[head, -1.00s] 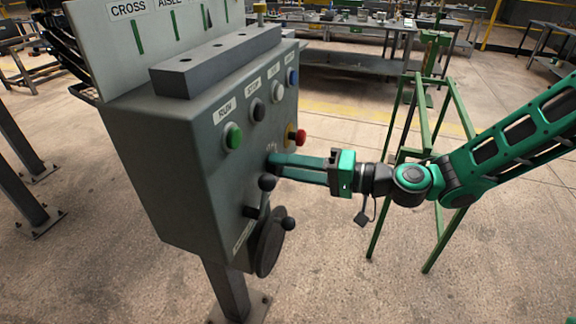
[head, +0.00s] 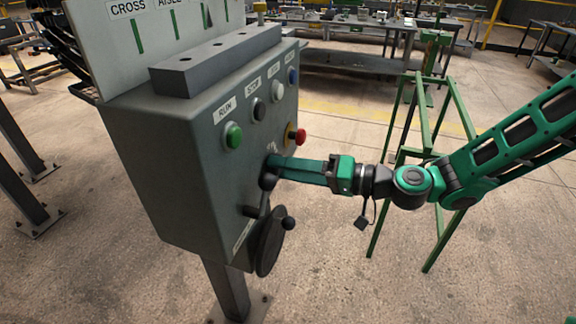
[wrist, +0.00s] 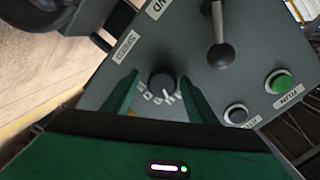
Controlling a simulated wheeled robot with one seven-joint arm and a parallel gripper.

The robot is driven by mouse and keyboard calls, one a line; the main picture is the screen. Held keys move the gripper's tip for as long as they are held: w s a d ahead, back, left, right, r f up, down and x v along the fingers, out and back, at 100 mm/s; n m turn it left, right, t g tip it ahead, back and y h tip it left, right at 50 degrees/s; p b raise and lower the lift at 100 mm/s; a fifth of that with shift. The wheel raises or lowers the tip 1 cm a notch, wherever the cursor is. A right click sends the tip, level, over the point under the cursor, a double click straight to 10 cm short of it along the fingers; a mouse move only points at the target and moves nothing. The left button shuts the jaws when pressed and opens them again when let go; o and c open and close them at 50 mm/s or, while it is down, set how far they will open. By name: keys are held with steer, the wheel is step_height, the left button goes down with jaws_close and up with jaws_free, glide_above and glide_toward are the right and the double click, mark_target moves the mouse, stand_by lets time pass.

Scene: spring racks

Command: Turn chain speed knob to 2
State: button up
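The chain speed knob (wrist: 162,85) is a round dark knob on the grey control box (head: 160,150). In the wrist view a white mark on its rim points to the lower right, and small white scale marks lie below it, too small to read. My gripper (wrist: 158,77) is open, with one green finger on each side of the knob. A gap shows between the left finger and the knob; the right gap looks narrower, and contact cannot be told. In the head view my gripper (head: 271,167) is at the box face, and its fingers mostly hide the knob.
A black ball-ended lever (wrist: 221,55) stands close by the knob, near the fingers. A green button (head: 233,136), a red button (head: 299,137) and a black handwheel (head: 270,243) are also on the box. A green frame (head: 437,160) stands behind my arm.

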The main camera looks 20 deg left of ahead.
steer(key=shift+r, duration=0.1)
steer(key=d, duration=1)
steer(key=shift+s+d+r, duration=0.3)
steer(key=shift+d+r, duration=0.05)
steer(key=shift+r, duration=0.05)
